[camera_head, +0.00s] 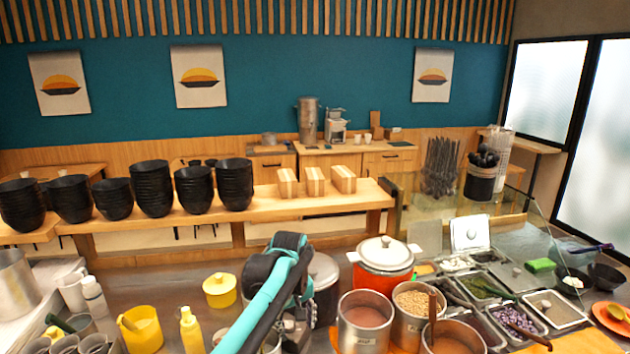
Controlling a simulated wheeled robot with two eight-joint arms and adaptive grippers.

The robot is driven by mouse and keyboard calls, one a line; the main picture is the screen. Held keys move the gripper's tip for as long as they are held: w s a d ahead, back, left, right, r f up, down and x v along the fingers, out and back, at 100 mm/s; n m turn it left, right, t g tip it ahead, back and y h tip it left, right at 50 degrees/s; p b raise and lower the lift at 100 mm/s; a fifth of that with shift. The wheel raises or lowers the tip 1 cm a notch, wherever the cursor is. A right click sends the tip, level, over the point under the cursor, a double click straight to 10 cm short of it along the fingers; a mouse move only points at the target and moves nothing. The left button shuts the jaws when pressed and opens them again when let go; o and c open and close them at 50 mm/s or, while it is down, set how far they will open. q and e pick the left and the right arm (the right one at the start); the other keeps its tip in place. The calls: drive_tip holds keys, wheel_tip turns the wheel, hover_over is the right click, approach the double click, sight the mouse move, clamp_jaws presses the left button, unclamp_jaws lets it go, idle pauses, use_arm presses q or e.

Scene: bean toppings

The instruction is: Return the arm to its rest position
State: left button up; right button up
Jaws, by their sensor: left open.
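My left arm comes in from the bottom, with a teal and black link raised over the counter. My left gripper (292,328) is open, low in the frame behind the arm link, which partly hides it. It is over or close to the pots at the middle of the counter, and I see nothing held in it. A steel pot of brown-red soup (366,312) stands just right of it. A pot of beans (413,298) is further right. My right gripper is not in view.
A red pot with a white lid (385,256) stands behind the soup. Topping trays (515,319) fill the right side, near a glass guard. Yellow containers (140,329) and a yellow bottle (191,331) stand left. Black bowl stacks (152,188) line the shelf behind.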

use_arm(q)
drive_tip(key=s+a+m+t+b, duration=0.1)
drive_tip(key=s+a+m+t, duration=0.1)
drive_tip(key=s+a, duration=0.5)
drive_tip(key=s+a+m+t+b, duration=0.15)
drive_tip(key=s+a, duration=0.25)
drive_tip(key=s, duration=0.7)
drive_tip(key=s+a+f+m+t, duration=0.2)
drive_tip(key=s+f, duration=0.4)
drive_tip(key=s, duration=0.1)
drive_tip(key=shift+s+a+f, duration=0.2)
drive_tip(key=shift+s+f, duration=0.1)
drive_tip(key=shift+c, duration=0.3)
